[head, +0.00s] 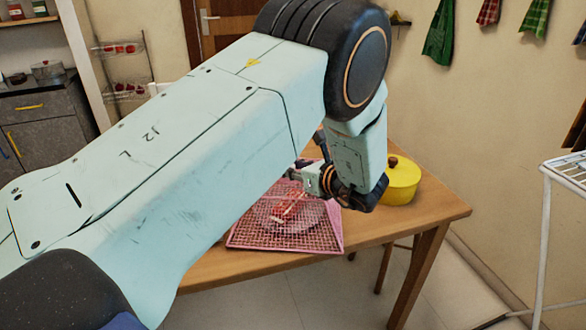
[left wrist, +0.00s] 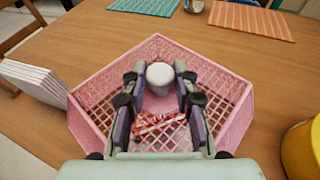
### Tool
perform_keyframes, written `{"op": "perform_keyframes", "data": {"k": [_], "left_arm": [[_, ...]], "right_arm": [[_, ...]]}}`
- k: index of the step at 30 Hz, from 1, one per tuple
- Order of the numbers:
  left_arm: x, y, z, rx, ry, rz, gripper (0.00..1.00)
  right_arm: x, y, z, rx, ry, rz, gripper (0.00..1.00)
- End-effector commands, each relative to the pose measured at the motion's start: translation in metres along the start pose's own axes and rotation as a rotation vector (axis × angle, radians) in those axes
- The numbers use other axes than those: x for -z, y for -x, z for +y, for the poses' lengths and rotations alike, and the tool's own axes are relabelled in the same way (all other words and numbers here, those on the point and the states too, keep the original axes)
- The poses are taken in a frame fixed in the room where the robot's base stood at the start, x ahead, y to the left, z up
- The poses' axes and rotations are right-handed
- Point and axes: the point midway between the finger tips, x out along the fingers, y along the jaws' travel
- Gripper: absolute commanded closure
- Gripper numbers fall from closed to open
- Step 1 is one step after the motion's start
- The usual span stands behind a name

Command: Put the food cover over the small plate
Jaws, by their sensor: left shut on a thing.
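The food cover (head: 331,241) is a pink mesh pyramid-like shape over the wooden table. It also shows in the left wrist view (left wrist: 236,118), with a white knob (left wrist: 160,77) on top. My left gripper (head: 297,176) is shut on that knob; its two fingers (left wrist: 160,88) sit on either side of it. Red and white food (head: 290,212) shows through the mesh, on what looks like a round plate; the food also shows in the left wrist view (left wrist: 157,124). I cannot tell whether the cover's rim touches the table. My right gripper is out of view.
A yellow pot (head: 402,183) stands close right of the cover on the table (head: 435,208). A white stack (left wrist: 32,80) lies left of the cover in the wrist view. A green mat (left wrist: 145,6) and an orange mat (left wrist: 250,22) lie beyond. A white rack (head: 546,230) stands far right.

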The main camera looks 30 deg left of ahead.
Motion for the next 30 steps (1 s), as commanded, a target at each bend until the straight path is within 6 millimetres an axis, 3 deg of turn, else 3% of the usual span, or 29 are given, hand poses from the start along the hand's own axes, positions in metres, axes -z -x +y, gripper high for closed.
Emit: {"op": "perform_keyframes", "data": {"k": [14,15,22,30], "left_arm": [[0.0051,-0.0021,-0.0004,0.0,0.002,-0.001,1.0],[0.0045,-0.0018,-0.0003,0.0,0.001,0.0,0.68],[0.0039,-0.0016,-0.0003,0.0,0.002,0.0,0.49],[0.0037,-0.0016,-0.0003,0.0,0.001,0.0,0.49]], "right_arm": [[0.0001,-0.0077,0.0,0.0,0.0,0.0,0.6],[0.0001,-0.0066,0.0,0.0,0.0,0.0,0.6],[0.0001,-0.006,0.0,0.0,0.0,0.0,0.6],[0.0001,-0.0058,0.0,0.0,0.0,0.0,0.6]]}}
